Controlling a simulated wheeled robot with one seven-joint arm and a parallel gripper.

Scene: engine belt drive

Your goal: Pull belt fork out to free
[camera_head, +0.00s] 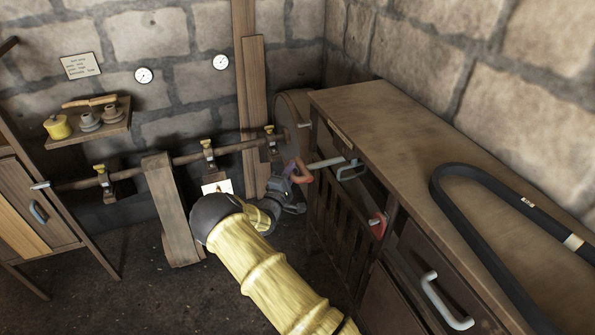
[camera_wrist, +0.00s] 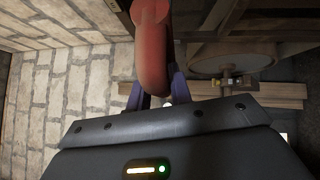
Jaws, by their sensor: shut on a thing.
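The belt fork shows a red-orange loop handle (camera_head: 302,174) near the left side of the wooden cabinet. A pale grey bar beside it runs toward the cabinet; I cannot tell whether it is part of the fork. My gripper (camera_head: 291,168) is shut on the red handle. In the wrist view the red handle (camera_wrist: 152,55) comes down between my purple fingers (camera_wrist: 157,92). The far end of the fork is hidden. My yellow-sleeved arm reaches in from the bottom of the head view.
A wooden cabinet (camera_head: 385,115) with grey handles fills the right, with a black belt (camera_head: 480,225) on top. A red lever (camera_head: 378,225) is on its front. A shaft (camera_head: 130,170) runs along the back wall to a round wooden drum (camera_head: 292,108). The floor at lower left is clear.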

